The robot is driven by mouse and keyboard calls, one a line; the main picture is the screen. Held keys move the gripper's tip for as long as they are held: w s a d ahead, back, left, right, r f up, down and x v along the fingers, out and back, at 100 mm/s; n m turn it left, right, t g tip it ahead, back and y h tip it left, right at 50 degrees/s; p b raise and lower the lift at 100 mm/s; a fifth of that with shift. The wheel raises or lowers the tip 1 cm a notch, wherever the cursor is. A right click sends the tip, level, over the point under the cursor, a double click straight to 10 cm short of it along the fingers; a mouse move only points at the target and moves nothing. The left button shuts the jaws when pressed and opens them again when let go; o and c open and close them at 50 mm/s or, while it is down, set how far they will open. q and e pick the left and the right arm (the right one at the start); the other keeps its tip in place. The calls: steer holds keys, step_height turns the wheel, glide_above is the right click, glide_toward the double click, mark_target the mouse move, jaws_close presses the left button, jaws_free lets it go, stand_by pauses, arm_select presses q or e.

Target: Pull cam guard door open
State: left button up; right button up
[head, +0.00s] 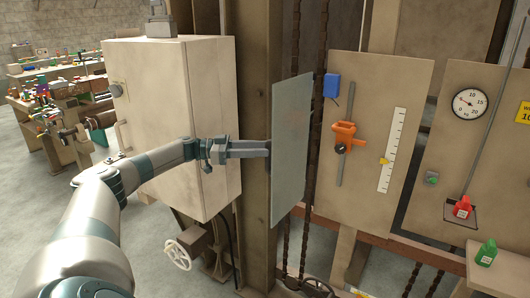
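A flat grey-green panel (292,150), which looks like the cam guard door, stands upright and at an angle beside a dark column. No handle on it shows. My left gripper (268,149) reaches in from the left, its fingers pointing right at the panel's left edge. The fingertips meet that edge in the picture; whether they touch or grip it I cannot tell. The gap between the fingers is not clear from this side. My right gripper is not in view.
The dark column (256,230) rises behind the gripper. Right of the panel is a board (375,220) with an orange slider (345,132). Cluttered benches stand at far left.

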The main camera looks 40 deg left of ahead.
arm_select(q)
steer(key=b+v, duration=0.2)
steer(key=v, duration=0.3)
stand_by(0.6)
